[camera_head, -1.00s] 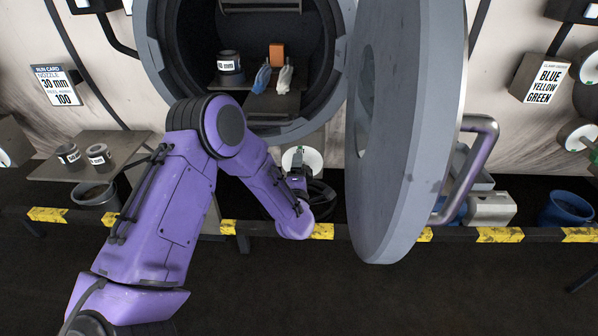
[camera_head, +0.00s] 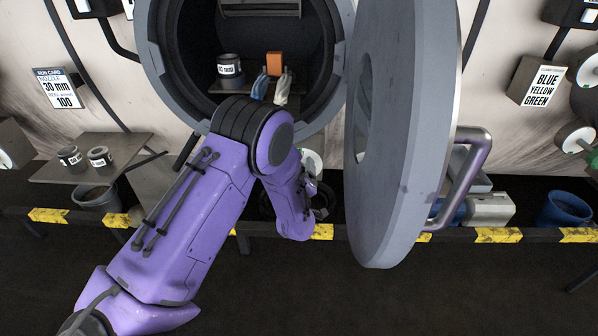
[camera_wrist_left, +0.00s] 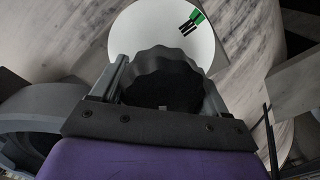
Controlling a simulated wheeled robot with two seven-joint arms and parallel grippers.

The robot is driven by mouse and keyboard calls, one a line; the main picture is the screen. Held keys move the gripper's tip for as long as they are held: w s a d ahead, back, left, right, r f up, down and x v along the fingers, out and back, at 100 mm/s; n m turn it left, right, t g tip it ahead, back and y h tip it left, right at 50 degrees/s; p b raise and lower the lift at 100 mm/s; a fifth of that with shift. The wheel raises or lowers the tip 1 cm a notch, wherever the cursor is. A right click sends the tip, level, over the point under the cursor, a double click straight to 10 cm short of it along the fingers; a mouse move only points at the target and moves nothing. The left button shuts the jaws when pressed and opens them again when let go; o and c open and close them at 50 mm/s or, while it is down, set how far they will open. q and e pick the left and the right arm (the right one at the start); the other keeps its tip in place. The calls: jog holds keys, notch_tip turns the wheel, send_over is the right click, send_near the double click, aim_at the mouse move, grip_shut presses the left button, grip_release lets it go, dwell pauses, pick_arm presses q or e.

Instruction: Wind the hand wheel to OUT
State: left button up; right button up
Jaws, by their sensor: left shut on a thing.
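The hand wheel (camera_wrist_left: 160,78) shows in the left wrist view as a black, scalloped knob. A white round dial (camera_wrist_left: 140,28) stands behind it, with a green mark (camera_wrist_left: 197,17) and black marks beside it at upper right; I cannot read any lettering. My left gripper (camera_wrist_left: 160,90) is shut on the hand wheel, one finger on each side. In the head view the white dial (camera_head: 312,160) is partly hidden behind my purple left arm, and the grip itself is hidden. My right gripper is not in view.
The round vessel door (camera_head: 400,140) stands open just right of my left arm, its handle (camera_head: 465,180) sticking out. The vessel (camera_head: 225,45) holds a labelled pot, an orange block and gloves. A shelf with two pots (camera_head: 85,160) is at left. A yellow-black rail (camera_head: 320,232) runs in front.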

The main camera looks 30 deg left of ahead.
pick_arm(q)
jog(key=m, duration=0.4)
jog(key=shift+d+f+m, duration=0.1)
jog(key=shift+d+m, duration=0.15)
jog(key=shift+m, duration=0.05)
jog(key=shift+w+d+m, duration=0.1)
jog(key=shift+m, duration=2.2)
jog(key=o, duration=1)
jog(key=shift+c, duration=0.2)
